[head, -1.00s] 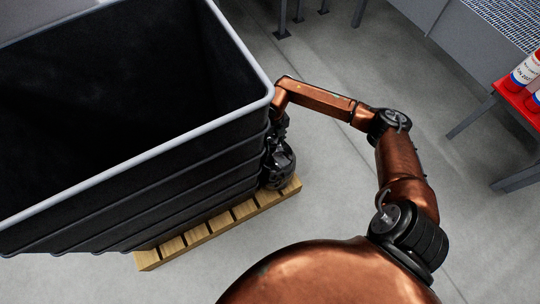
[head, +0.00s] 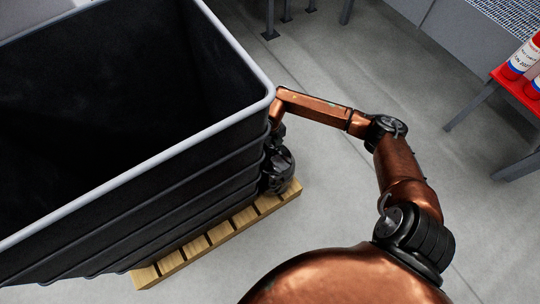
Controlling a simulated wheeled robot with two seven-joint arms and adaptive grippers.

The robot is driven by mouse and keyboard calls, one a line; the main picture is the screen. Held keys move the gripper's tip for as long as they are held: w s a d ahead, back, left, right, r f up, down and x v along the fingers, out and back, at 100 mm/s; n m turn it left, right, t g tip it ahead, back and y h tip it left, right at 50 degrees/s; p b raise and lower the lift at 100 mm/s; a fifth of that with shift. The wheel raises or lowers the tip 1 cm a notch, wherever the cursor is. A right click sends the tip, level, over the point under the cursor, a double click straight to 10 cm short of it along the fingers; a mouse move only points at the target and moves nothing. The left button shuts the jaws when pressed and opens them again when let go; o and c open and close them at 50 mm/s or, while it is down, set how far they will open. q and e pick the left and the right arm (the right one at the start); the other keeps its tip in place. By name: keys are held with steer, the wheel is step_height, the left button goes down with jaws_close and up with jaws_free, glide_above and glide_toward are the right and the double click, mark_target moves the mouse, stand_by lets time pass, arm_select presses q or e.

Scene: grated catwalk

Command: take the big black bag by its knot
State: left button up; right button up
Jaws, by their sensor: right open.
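I cannot make out the big black bag or its knot in the head view. My right gripper (head: 277,172) is a dark shape at the end of the copper arm, low beside the right-hand corner of a large black bin. It is open, and its fingers are hard to tell apart against the dark bin wall. I see nothing held in it. My left gripper is out of view.
A red stand (head: 516,90) with bottles (head: 522,58) is at the far right. Grey floor between is clear.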

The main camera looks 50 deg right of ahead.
steer(key=shift+c, duration=0.4)
jaws_close()
stand_by(0.4)
